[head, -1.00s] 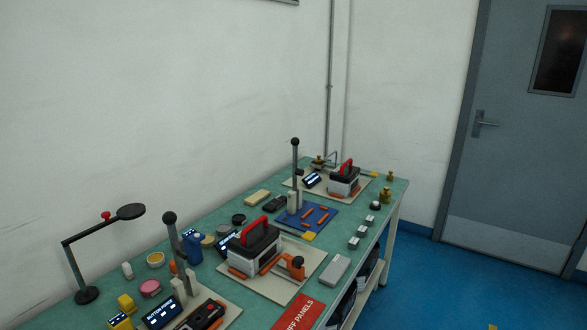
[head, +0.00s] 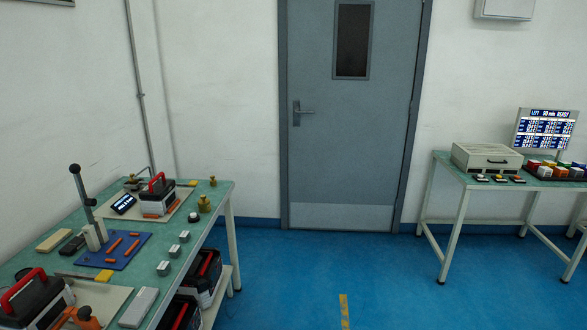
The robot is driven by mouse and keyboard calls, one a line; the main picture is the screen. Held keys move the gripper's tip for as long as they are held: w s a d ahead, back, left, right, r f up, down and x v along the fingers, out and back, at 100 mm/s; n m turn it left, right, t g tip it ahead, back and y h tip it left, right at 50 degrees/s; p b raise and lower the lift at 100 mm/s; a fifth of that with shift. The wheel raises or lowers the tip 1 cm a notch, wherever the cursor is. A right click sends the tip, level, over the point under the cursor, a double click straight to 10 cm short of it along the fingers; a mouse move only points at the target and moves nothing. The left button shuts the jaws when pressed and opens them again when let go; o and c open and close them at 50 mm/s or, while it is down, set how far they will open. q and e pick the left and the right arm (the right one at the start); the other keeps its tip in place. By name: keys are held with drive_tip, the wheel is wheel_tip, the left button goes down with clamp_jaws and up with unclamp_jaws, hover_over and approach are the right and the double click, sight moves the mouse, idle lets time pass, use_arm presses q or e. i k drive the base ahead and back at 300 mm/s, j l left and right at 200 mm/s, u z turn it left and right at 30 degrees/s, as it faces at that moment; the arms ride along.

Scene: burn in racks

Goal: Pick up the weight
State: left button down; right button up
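Brass weights show on the green-topped table at the left. One brass weight (head: 204,204) stands near the table's right edge, beside the black and white case with a red handle. A smaller brass-coloured piece (head: 213,181) sits behind it, near the far right corner. Several small grey blocks (head: 174,251) line the same edge closer to me; I cannot tell whether they are weights. Neither of my grippers is in view.
The green table (head: 222,192) fills the lower left, with a blue mat (head: 131,246) and lever tool. Black cases (head: 205,275) sit on its lower shelf. A second table (head: 447,166) stands at the right. Blue floor between them is clear, before a grey door (head: 349,130).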

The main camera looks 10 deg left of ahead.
sight(131, 182)
drive_tip(key=i+l, duration=0.1)
drive_tip(key=i, duration=1)
drive_tip(key=i+u, duration=0.1)
drive_tip(key=i, duration=1.5)
drive_tip(key=i+l, duration=0.1)
drive_tip(key=i, duration=1.5)
drive_tip(key=i+j+u, duration=0.1)
drive_tip(key=i+u, duration=0.35)
drive_tip(key=i+l+u, duration=0.1)
drive_tip(key=i+u, duration=0.4)
drive_tip(key=i+l+u, duration=0.25)
drive_tip(key=i+u, duration=0.4)
drive_tip(key=u, duration=0.25)
drive_tip(key=i+u, duration=0.15)
drive_tip(key=u, duration=0.3)
drive_tip(key=i+l+u, duration=0.1)
drive_tip(key=u, duration=0.35)
drive_tip(key=i+l+u, duration=0.2)
drive_tip(key=u, duration=0.25)
